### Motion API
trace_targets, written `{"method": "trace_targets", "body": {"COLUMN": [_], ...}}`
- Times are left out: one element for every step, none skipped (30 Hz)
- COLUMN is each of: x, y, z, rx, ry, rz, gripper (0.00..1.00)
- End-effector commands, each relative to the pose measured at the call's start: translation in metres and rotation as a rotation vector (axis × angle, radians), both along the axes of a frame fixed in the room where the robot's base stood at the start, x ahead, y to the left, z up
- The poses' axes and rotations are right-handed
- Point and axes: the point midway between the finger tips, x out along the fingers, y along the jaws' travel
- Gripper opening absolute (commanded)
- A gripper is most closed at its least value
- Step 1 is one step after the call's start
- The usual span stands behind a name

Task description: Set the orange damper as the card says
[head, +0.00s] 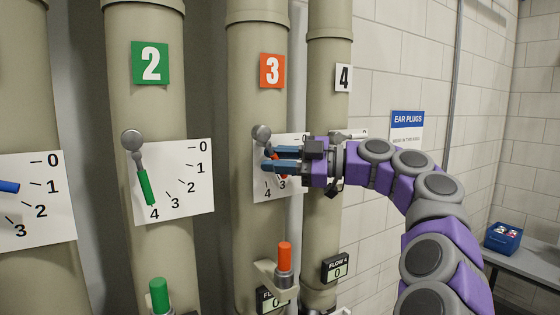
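The orange damper is on the pipe with the orange "3" plate (272,71). Its grey pivot (262,132) sits at the upper left of a white scale card (296,146) marked 0 to 4. Its orange handle (285,174) slants down and right, its lower end near the 3; my fingers cover part of it. My gripper (270,159) reaches in from the right, its two blue fingers at the handle with a small gap between them. Whether they grip it is not clear. No written instruction card is in view.
The green damper (146,187) at left points near 4. A blue handle (9,186) shows at the left edge. Pipe 4 (328,222) stands right behind my gripper. An orange-topped fitting (285,257) juts out below. A blue crate (504,238) sits on a bench at right.

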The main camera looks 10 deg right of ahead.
Motion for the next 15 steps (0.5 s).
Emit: {"method": "trace_targets", "body": {"x": [0.003,0.003,0.002,0.002,0.002,0.002,0.002,0.002,0.002,0.002,0.001,0.001,0.001,0.001,0.001], "y": [-0.006,-0.008,-0.012,-0.014,-0.016,-0.018,-0.019,-0.020,-0.020,-0.020,-0.020,-0.020,-0.020,-0.020,-0.021], "z": [-0.004,-0.004,-0.004,-0.004,-0.004,-0.005,-0.005,-0.005,-0.005,-0.005,-0.005,-0.005,-0.005,-0.005,-0.005], "rx": [-0.002,-0.001,0.001,0.001,0.003,0.003,0.004,0.005,0.004,0.005,0.004,0.004,0.004,0.004,0.004], "ry": [0.004,0.004,0.003,0.003,0.003,0.004,0.005,0.004,0.005,0.004,0.006,0.006,0.006,0.006,0.006], "rz": [-0.007,-0.008,-0.008,-0.009,-0.011,-0.012,-0.013,-0.014,-0.014,-0.015,-0.016,-0.016,-0.016,-0.016,-0.016], "gripper": [0.17,0.14,0.10,0.07,0.04,0.01,0.00,0.00,0.00,0.00,0.00,0.00,0.00,0.00,0.00]}}
